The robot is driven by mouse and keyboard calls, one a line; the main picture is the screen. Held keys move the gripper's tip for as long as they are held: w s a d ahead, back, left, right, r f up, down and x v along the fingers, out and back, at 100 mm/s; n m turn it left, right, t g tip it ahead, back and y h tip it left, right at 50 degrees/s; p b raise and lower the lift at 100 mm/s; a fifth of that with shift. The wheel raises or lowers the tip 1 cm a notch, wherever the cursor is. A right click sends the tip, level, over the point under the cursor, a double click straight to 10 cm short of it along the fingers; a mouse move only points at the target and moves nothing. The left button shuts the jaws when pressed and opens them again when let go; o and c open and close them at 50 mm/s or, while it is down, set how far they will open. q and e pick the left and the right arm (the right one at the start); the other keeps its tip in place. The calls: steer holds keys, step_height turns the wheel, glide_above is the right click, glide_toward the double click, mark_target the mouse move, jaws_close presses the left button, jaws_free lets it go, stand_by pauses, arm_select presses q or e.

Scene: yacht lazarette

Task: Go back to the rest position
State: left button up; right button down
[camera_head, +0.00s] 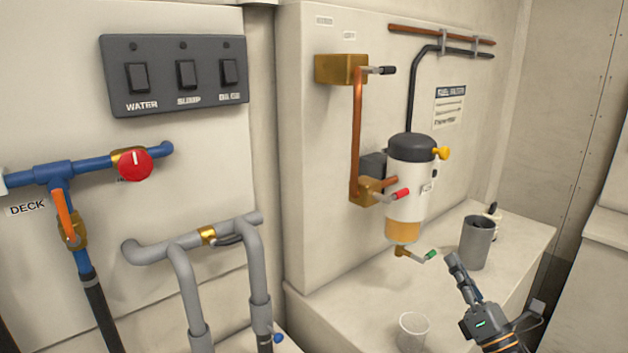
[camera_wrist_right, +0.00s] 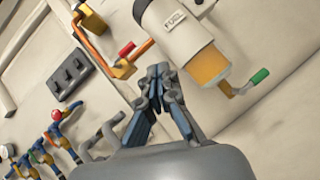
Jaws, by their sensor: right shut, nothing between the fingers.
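My right gripper (camera_head: 455,265) is at the lower right of the head view, above the white ledge and just left of the grey cup. It also shows in the right wrist view (camera_wrist_right: 159,72), with its fingertips together and nothing between them. The fuel filter (camera_head: 405,180), a white cylinder with a dark cap and amber bowl, is on the wall up and left of the gripper. Its green-tipped drain lever (camera_head: 430,256) is close to the fingertips in the head view; I cannot tell the exact gap. My left gripper is in neither view.
A grey cup (camera_head: 476,245) and a clear cup (camera_head: 411,332) stand on the white ledge (camera_head: 350,297). A switch panel (camera_head: 174,75), blue pipe with red knob (camera_head: 135,164) and grey pipes (camera_head: 185,245) are on the left wall.

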steer(key=s+f+m+g+h, duration=0.55)
steer(key=f+m, duration=0.45)
steer(key=m, duration=0.2)
steer(key=s+f+m+g+h, duration=0.45)
steer(key=s+f+m, duration=0.25)
steer(key=f+m, duration=0.4)
steer(key=s+a+f+m+g+y, duration=0.1)
steer(key=s+a+f+m+g, duration=0.2)
steer(key=s, duration=0.5)
steer(key=s+a+f+m+g+y, duration=0.1)
steer(key=s+a+f+m+g, duration=0.2)
steer(key=s, duration=0.4)
steer(key=s+a+f+m+g, duration=0.2)
steer(key=s+a+m+g, duration=0.15)
steer(key=s, duration=0.45)
step_height(320, 180, down, 26)
steer(key=n+g, duration=0.1)
steer(key=s+d+f+g, duration=0.1)
steer(key=s+d+f, duration=0.2)
steer(key=s+f, duration=1.3)
steer(key=shift+s+f, duration=0.15)
steer(key=shift+s, duration=0.65)
